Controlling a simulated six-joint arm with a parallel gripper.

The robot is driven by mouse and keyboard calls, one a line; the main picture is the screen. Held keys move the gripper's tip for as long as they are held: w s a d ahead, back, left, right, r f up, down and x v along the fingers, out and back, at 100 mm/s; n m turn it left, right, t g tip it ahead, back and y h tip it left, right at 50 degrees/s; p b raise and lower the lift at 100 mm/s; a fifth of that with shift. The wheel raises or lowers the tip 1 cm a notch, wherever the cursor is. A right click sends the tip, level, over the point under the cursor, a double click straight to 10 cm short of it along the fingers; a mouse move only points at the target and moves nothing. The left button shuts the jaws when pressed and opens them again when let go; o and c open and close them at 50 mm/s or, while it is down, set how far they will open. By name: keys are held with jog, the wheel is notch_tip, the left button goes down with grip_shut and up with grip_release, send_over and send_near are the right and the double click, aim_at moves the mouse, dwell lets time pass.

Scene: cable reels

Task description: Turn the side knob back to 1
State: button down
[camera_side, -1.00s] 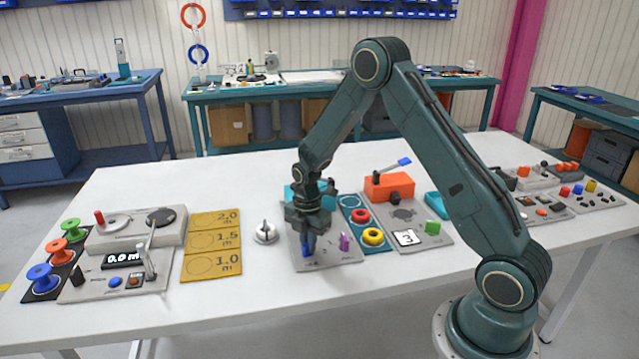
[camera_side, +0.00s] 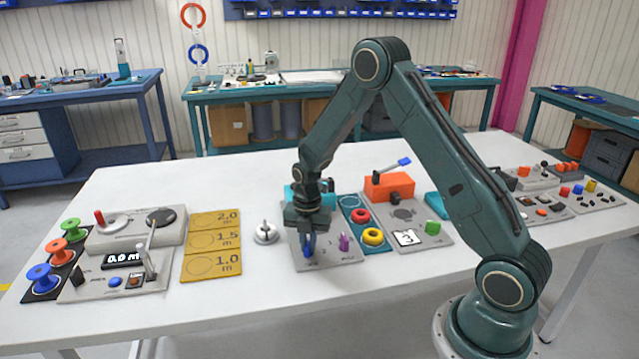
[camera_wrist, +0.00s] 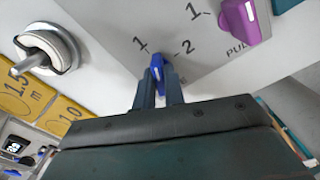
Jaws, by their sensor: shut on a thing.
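The blue knob (camera_wrist: 157,66) stands on a grey panel (camera_wrist: 105,22); it also shows in the side view (camera_side: 308,251). In the wrist view the marks 1 and 2 are printed beyond it, 1 to the left and 2 to the right. A pale line on the knob points roughly up the picture, between the marks; I cannot tell its exact setting. My gripper (camera_wrist: 158,88) is shut on the blue knob, one finger on each side; it is also in the side view (camera_side: 308,238). The label below the knob is mostly hidden by the fingers.
A purple knob (camera_wrist: 238,18) is close by on the same panel, with its own 1 mark. A round metal post (camera_wrist: 45,50) stands left of the panel, near the yellow length mats (camera_side: 213,241). Red and yellow rings (camera_side: 373,236) lie to the right.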

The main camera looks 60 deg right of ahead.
aim_at(308, 242)
jog(key=n, duration=0.5)
dwell(0.3)
jog(key=c, duration=1.5)
grip_release()
jog(key=shift+r, duration=0.1)
jog(key=shift+r, duration=3.4)
jog(key=shift+r, duration=0.1)
